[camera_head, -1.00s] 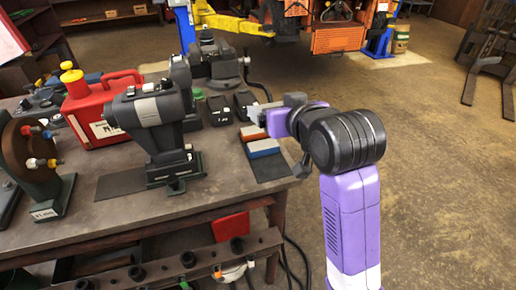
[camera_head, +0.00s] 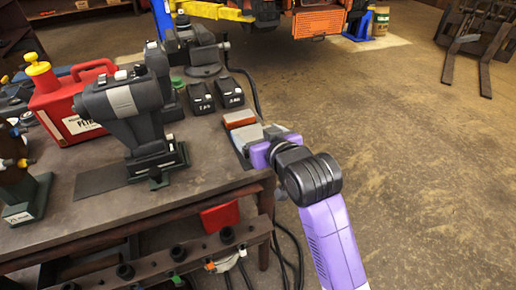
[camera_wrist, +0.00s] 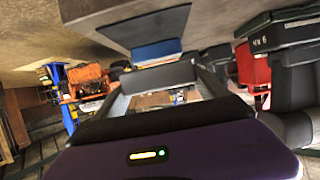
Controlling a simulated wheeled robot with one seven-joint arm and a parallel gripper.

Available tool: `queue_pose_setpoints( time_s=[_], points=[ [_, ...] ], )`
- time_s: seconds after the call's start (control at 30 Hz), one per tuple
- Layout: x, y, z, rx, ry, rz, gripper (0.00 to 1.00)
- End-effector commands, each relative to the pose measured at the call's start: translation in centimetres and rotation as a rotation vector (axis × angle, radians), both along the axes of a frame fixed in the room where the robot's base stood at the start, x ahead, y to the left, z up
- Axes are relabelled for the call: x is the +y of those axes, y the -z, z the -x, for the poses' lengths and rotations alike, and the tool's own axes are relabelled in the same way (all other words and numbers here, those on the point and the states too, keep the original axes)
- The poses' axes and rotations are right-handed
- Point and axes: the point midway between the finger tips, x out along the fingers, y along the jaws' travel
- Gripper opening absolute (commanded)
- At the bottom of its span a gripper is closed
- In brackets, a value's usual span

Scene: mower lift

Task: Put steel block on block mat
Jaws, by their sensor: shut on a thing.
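The steel block (camera_head: 245,134) is a pale grey bar, held in my gripper (camera_head: 262,142) at the bench's right edge. In the wrist view my gripper (camera_wrist: 162,88) is shut on the steel block (camera_wrist: 160,76), which spans between the two fingers. The block mat (camera_head: 238,153) is a thin dark mat at the bench's right edge, partly hidden by the block and gripper. An orange-red block (camera_head: 239,118) lies at its far end. A blue block (camera_wrist: 157,51) shows just beyond the steel block in the wrist view. I cannot tell whether the steel block touches the mat.
Two black numbered units (camera_head: 230,93) stand behind the mat. A black bench machine (camera_head: 140,120) and a red can (camera_head: 75,105) stand to the left. The bench top (camera_head: 205,155) between the machine and mat is clear. Open floor (camera_head: 420,150) lies to the right.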

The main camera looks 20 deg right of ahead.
Motion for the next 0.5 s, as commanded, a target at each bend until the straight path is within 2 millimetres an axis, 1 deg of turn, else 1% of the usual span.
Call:
queue_pose_setpoints(
  time_s=[0.13,0.33,0.4,0.5],
  points=[
    [0.0,1.0,0.0,-0.002,0.000,0.000,0.19],
    [0.0,3.8,0.0,-0.001,0.000,0.000,0.19],
    [0.0,4.3,0.0,-0.002,0.000,0.000,0.19],
    [0.0,4.5,0.0,-0.003,0.000,0.000,0.19]
  ],
)
